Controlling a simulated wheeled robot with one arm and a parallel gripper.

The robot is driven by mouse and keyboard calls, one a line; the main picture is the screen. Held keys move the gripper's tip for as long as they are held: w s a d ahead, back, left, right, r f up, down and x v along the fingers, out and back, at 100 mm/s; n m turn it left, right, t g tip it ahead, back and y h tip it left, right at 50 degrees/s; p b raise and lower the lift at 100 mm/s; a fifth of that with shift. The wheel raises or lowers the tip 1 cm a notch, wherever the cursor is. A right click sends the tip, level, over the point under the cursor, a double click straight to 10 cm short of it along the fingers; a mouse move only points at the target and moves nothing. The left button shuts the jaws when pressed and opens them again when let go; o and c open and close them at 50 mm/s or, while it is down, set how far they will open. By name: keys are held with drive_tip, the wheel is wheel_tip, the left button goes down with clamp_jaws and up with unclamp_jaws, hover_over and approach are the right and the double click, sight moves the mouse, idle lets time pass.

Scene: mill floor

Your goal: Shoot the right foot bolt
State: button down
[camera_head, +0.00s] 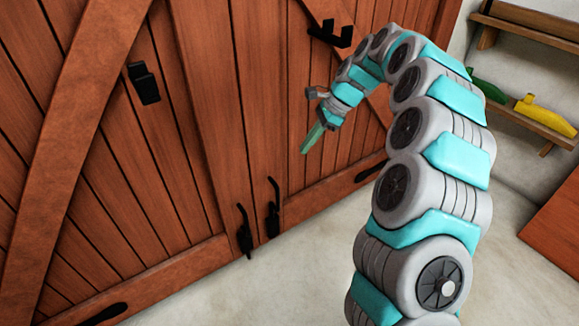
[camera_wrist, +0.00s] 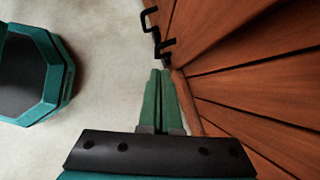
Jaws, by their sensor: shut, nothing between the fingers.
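Two black foot bolts stand at the bottom of the wooden double doors, on either side of where the leaves meet. In the head view the right foot bolt (camera_head: 272,208) is a tall bent rod on the right leaf, and the left foot bolt (camera_head: 244,232) is beside it. My gripper (camera_head: 306,150), with green fingers, is shut and empty, above and to the right of the right bolt, apart from it. In the wrist view my fingertips (camera_wrist: 160,71) point towards the nearer bolt (camera_wrist: 165,48), seemingly the right one; the other (camera_wrist: 149,19) lies beyond.
The wooden doors (camera_head: 212,90) carry a black latch piece (camera_head: 144,83) on the left leaf and a black bracket (camera_head: 330,33) on the right leaf. A shelf (camera_head: 540,115) with green and yellow items hangs at the right. The pale floor (camera_head: 330,245) before the doors is clear.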

drive_tip(key=x, duration=1.3)
drive_tip(key=shift+a+f+b, duration=0.15)
drive_tip(key=shift+f+b, duration=0.2)
drive_tip(key=shift+b, duration=0.05)
drive_tip(key=shift+f, duration=0.1)
drive_tip(key=shift+f+p, duration=0.8)
drive_tip(key=shift+f, duration=1.9)
drive_tip(key=p+v, duration=0.2)
drive_tip(key=v, duration=1.2)
drive_tip(key=shift+r, duration=0.3)
drive_tip(key=shift+s, duration=0.1)
